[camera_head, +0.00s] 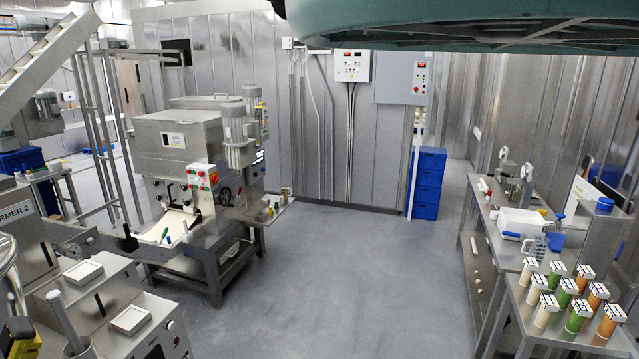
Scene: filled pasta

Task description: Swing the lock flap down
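I cannot make out a lock flap with certainty at this distance. A steel pasta machine (185,140) stands left of centre, with a small control box (202,177) with coloured buttons and a dark handwheel (225,196) on its front. On the back wall are a white control panel (352,66) and a grey cabinet (394,82) with a narrow panel with red and other buttons (420,78) at its right side. Details on these panels are too small to read. My gripper is not in view.
Grey floor (345,270) is clear in the middle. Blue crates (427,182) are stacked by the back wall. A steel bench (487,235) runs along the right, with several lidded jars (544,310) in front. Steel machinery (105,300) fills the lower left.

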